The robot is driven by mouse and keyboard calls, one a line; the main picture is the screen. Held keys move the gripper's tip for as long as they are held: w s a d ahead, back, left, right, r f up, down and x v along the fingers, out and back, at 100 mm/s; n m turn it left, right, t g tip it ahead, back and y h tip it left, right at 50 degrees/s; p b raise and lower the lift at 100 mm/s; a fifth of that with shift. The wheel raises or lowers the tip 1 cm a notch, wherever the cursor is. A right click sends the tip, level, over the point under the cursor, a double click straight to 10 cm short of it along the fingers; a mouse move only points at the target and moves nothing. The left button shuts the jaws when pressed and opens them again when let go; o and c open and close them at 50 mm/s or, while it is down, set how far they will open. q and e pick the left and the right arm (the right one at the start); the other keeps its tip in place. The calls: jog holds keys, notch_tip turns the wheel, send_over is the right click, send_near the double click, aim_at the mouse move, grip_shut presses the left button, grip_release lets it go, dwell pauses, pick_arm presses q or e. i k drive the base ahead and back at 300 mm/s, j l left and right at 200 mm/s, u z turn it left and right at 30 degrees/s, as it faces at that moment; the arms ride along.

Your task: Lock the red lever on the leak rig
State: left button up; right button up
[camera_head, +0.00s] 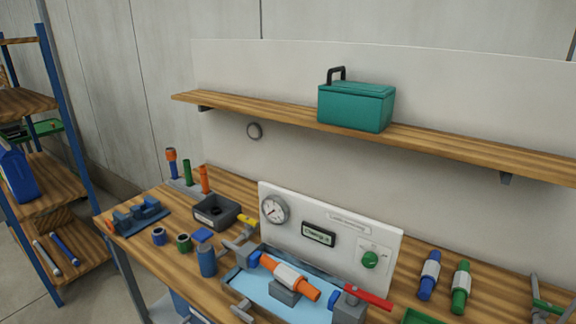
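The red lever (368,297) sits on a grey valve block (348,308) at the front right of the leak rig. It points to the right, roughly along the rig's length. The rig's white panel (295,215) stands behind a light-blue tray (262,293). An orange and white cylinder (290,278) lies on a grey cradle in the tray, between blue end pieces. The panel carries a round gauge (274,209), a small display (318,234) with text too small to read surely, and a green knob (370,260). Neither gripper shows.
A yellow-handled grey fitting (247,221) is left of the panel. A blue bottle (207,262), dark box (215,211) and small parts crowd the left bench. A wooden shelf (440,142) with a teal box (355,107) overhangs the bench.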

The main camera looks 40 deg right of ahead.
aim_at(354, 293)
jog(key=z, duration=1.75)
jog(key=k+l+u, duration=0.15)
jog(key=l, duration=0.25)
